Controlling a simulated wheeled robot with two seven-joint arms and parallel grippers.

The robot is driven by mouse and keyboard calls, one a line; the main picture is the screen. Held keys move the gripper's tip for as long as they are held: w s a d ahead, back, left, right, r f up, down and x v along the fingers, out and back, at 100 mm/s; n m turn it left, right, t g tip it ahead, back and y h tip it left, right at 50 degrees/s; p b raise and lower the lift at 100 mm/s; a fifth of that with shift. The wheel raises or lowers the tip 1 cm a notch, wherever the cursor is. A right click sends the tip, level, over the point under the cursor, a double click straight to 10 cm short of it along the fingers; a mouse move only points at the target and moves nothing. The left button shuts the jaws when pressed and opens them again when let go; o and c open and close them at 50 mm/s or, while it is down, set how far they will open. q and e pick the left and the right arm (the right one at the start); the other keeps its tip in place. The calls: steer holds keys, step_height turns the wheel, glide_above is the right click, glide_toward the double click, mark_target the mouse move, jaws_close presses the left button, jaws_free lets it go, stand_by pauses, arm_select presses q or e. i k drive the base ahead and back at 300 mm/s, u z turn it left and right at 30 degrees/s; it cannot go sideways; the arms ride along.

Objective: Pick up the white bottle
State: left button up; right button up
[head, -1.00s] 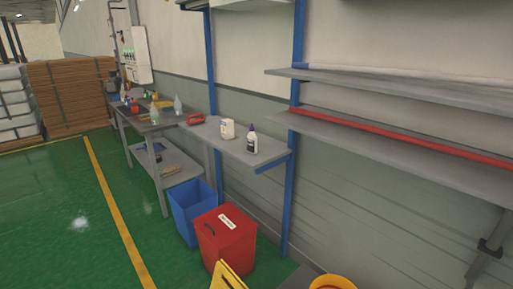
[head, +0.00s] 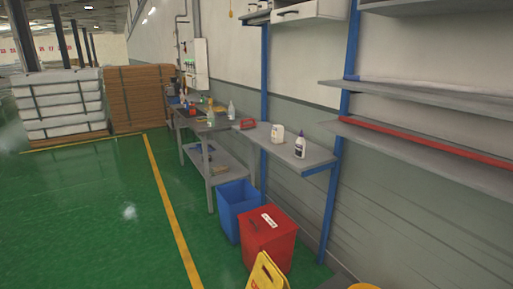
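A white bottle (head: 300,146) with a dark cap and a dark label stands upright on a grey wall shelf (head: 315,157), near the shelf's right end. A white jug-like container (head: 277,134) stands just left of it on the same shelf. A red object (head: 245,124) lies at the shelf's left end. Neither of my grippers shows in the head view.
A blue bin (head: 238,205) and a red bin (head: 268,238) stand on the floor below the shelf, with a yellow floor sign (head: 267,272) in front. A cluttered grey workbench (head: 205,127) is farther back. The green floor (head: 90,220) at left is clear.

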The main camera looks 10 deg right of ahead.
mark_target(300, 143)
steer(key=u, duration=0.85)
steer(key=i, duration=3.9)
steer(key=z, duration=4.35)
